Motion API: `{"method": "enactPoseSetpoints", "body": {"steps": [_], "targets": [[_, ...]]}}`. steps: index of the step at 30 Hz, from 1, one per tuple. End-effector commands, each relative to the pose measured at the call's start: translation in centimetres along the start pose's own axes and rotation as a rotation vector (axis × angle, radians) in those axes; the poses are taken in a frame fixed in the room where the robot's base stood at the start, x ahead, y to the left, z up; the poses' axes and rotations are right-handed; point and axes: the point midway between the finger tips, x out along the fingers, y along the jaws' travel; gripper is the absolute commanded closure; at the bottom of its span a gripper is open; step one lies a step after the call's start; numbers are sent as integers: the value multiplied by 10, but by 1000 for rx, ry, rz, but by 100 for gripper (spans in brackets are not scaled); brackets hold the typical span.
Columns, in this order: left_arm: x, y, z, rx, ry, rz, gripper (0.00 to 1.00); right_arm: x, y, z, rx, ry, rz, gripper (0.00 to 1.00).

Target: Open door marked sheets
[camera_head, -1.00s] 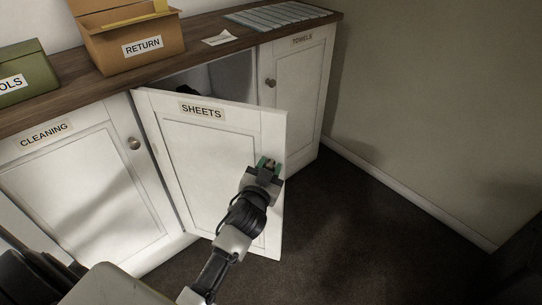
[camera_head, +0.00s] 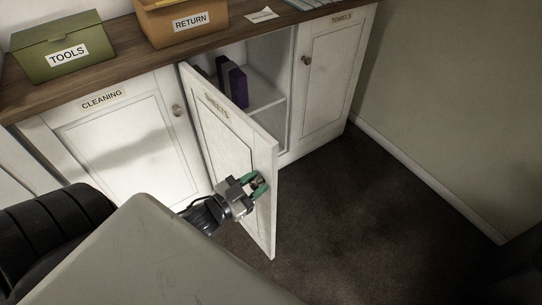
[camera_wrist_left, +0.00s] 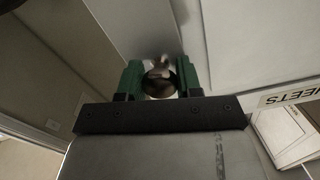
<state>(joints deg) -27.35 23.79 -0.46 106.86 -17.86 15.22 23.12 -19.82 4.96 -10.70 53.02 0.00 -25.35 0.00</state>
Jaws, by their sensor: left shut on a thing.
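The white door marked SHEETS (camera_head: 224,138) stands well open, swung out from the cabinet on its left edge. My left gripper (camera_head: 258,184) is at the free edge side of the door's front face, shut on the door's round knob. In the left wrist view the knob (camera_wrist_left: 159,82) sits between the green fingers of the gripper (camera_wrist_left: 160,80), with the white door panel behind it. The SHEETS label shows at the right of that view. My right gripper is not in view.
Inside the open cabinet are a shelf (camera_head: 265,92) and dark purple items (camera_head: 236,84). Closed doors marked CLEANING (camera_head: 125,130) and TOWELS (camera_head: 330,75) flank it. A green TOOLS box (camera_head: 62,47) and a RETURN box (camera_head: 184,20) stand on top. The dark floor (camera_head: 370,220) at right is clear.

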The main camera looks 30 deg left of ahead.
Motion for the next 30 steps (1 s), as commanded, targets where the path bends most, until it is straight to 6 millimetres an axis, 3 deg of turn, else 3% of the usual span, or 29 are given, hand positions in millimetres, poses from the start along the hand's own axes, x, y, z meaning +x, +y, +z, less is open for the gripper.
{"method": "enactPoseSetpoints", "body": {"steps": [6, 15, 21, 30], "targets": [[-45, -6, 0, 1, 23, 107, 100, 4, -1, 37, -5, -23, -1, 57], [-89, -16, 4, 1, 54, 216, 100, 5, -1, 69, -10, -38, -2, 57], [-103, -20, 5, 1, 66, 250, 100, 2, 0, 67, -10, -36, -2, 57], [-105, -21, 6, 1, 70, 257, 100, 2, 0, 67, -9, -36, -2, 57]]}}
